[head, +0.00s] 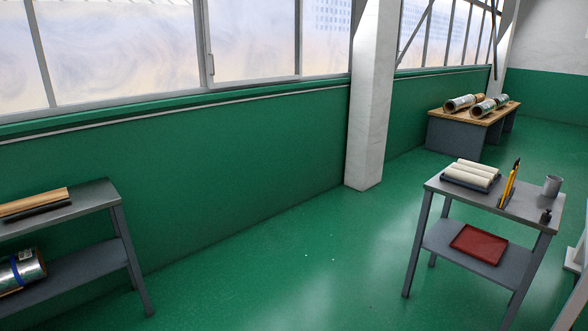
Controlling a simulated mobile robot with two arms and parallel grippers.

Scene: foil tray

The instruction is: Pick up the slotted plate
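I cannot make out a slotted plate for certain. On the grey two-level cart (435,187) at the right, several pale rolls (472,171) lie side by side on a dark flat base (462,184). Whether that base has slots is too small to tell. A red tray (479,244) lies flat on the cart's lower shelf, and no slots show in it. Neither of my grippers is in view.
A yellow tool (509,186), a grey cup (552,186) and a small dark item (545,216) stand on the cart. A grey shelf (75,205) is at left. A wooden bench (495,117) and a white pillar (370,100) stand behind. The green floor between is clear.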

